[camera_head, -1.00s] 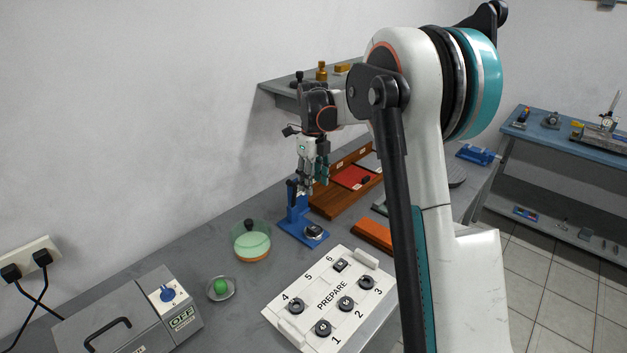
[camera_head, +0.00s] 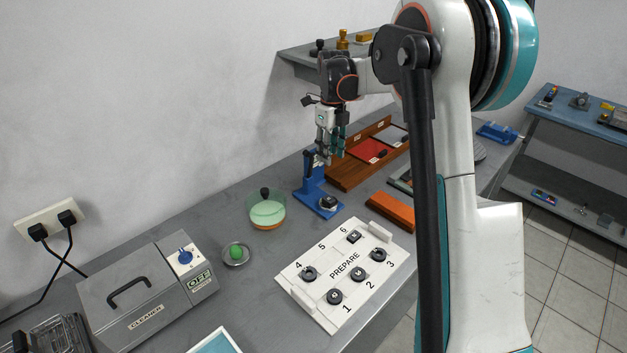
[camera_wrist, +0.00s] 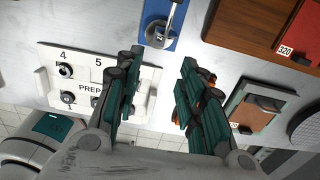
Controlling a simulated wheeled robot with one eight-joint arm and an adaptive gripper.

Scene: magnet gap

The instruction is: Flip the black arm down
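The blue stand (camera_head: 311,192) is on the grey bench, with a round metal piece with a dark top (camera_head: 328,203) on its base. A small black part, likely the black arm (camera_head: 309,158), shows at the top of its upright; its exact pose is hard to tell. My gripper (camera_head: 326,156) points down close to the right of that top; I cannot tell whether they touch. In the wrist view my gripper (camera_wrist: 160,82) has its teal fingers apart with nothing between them. The blue base (camera_wrist: 152,10) shows beyond the fingers, with a metal rod over it.
A white PREPARE panel with dark knobs (camera_head: 343,272) lies in front. A green bowl (camera_head: 267,211) and a small dish with a green ball (camera_head: 236,253) stand left. A wooden tray (camera_head: 345,174) and an orange block (camera_head: 391,211) are close right. A wall shelf (camera_head: 300,66) hangs behind.

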